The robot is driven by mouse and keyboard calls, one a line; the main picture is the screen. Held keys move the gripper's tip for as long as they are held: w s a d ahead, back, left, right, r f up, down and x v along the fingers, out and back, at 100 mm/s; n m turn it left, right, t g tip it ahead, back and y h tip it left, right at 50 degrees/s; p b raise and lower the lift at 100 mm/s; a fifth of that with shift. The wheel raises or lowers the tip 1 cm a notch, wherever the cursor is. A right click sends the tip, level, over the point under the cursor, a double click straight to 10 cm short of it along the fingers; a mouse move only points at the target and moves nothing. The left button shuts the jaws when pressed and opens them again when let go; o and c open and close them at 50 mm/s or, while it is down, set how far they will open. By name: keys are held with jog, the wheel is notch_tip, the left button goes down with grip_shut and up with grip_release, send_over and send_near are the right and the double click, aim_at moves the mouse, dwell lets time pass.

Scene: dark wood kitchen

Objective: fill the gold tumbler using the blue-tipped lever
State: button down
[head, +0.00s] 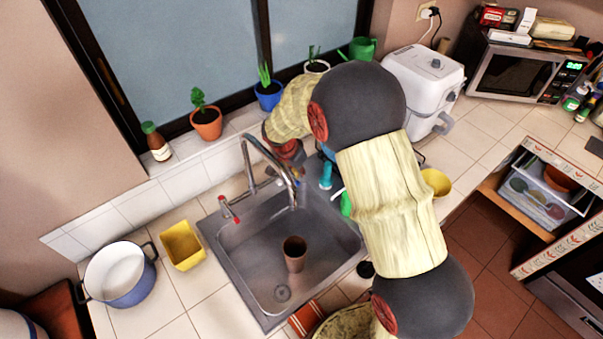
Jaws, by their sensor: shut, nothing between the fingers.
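The gold tumbler (294,254) looks brownish in this light. It stands upright in the steel sink, a little right of the drain. The chrome faucet (250,165) rises behind the sink, and its spout (292,196) curves down behind and above the tumbler. A red-tipped lever (229,207) is on the faucet's left side. I cannot make out the blue-tipped lever clearly; my arm and gripper cover the area to the right of the spout. My gripper (299,173) is shut and empty, beside the upper right of the spout. Whether it touches the faucet cannot be told.
A yellow container (182,246) and a blue pot (122,276) are left of the sink (235,262). A teal bottle (326,175) stands behind the sink near my gripper. Potted plants (206,123) line the sill. A yellow cup (436,182) is right of my arm.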

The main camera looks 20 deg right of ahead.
jog(key=shift+s+a, duration=0.15)
dwell(0.4)
notch_tip(320, 180, up, 9)
jog(key=shift+d+r+b, duration=0.2)
jog(key=shift+d+b, duration=0.1)
jog(key=shift+d, duration=0.05)
dwell(0.4)
jog(key=c, duration=2.6)
grip_release()
